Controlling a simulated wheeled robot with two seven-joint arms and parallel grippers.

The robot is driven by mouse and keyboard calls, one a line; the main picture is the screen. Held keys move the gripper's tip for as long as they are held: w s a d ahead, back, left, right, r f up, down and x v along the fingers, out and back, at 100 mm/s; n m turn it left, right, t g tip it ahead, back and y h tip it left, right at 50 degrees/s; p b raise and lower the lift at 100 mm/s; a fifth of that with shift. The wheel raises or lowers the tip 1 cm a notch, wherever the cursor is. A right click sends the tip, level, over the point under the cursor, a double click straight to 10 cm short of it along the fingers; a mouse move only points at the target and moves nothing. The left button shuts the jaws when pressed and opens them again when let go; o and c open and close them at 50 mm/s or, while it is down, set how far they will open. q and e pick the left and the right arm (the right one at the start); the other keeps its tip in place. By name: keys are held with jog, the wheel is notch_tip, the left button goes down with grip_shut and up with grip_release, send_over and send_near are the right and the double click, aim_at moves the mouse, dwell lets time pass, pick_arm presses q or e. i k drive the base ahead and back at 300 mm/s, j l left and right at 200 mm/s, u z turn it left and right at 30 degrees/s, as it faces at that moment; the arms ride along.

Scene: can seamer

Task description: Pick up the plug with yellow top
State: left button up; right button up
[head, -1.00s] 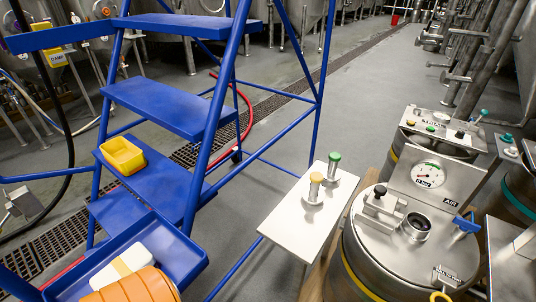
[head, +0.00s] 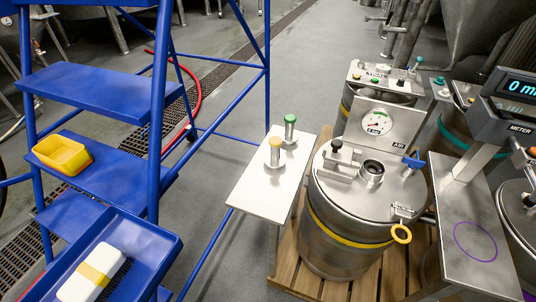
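The plug with yellow top (head: 275,153) stands upright on a white shelf plate (head: 245,196). It is a metal cylinder with a wider base and a yellow cap. A similar plug with a green top (head: 290,127) stands just behind it to the right. Neither of my grippers shows in the head view.
A steel vessel (head: 330,215) with a gauge panel stands on a wooden pallet right of the plate. A blue stepladder (head: 105,90) on the left holds a yellow bin (head: 62,154) and a blue tray with a white and yellow block (head: 93,273). A metal stand with a meter (head: 480,215) is at right.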

aim_at(275, 159)
jog(key=i+l+z, duration=0.15)
jog(key=z, duration=0.25)
jog(key=i+l+z, duration=0.15)
jog(key=z, duration=0.2)
jog(key=l, duration=0.1)
